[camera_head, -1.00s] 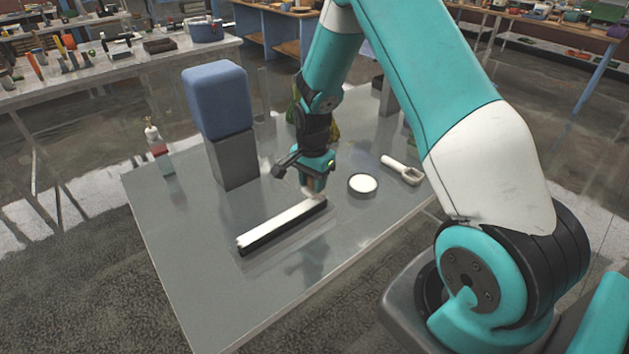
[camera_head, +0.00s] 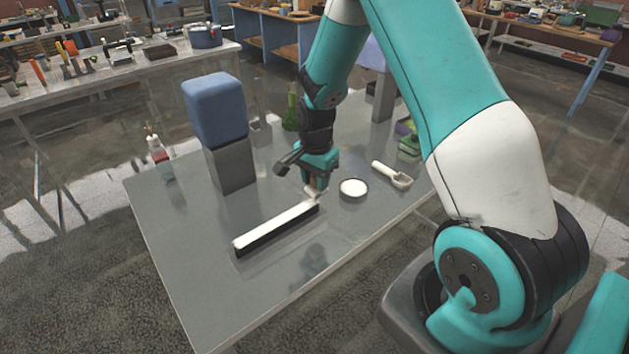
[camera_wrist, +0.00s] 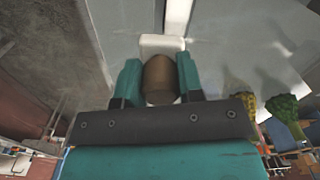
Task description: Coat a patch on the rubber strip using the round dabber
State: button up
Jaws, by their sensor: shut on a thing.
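The rubber strip (camera_head: 277,230) lies on the grey table, long and black-sided with a white upper face. I cannot tell whether that white is powder. In the wrist view the strip (camera_wrist: 178,14) runs upward from beyond the dabber. My gripper (camera_head: 317,186) is at the strip's far right end, pointing down. It is shut on the round dabber, whose brown handle (camera_wrist: 160,80) sits between the teal fingers (camera_wrist: 158,82). The dabber's white pad (camera_wrist: 162,44) is by the strip's end; whether they touch is unclear. A round dark-rimmed dish of white powder (camera_head: 353,188) stands just right of my gripper.
A white scoop (camera_head: 392,175) lies right of the dish. The table's front (camera_head: 215,300) is clear.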

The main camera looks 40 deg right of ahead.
jog(key=shift+r+p, duration=0.8)
jog(key=shift+r, duration=0.55)
jog(key=shift+f+b, duration=0.1)
jog(key=shift+b, duration=0.3)
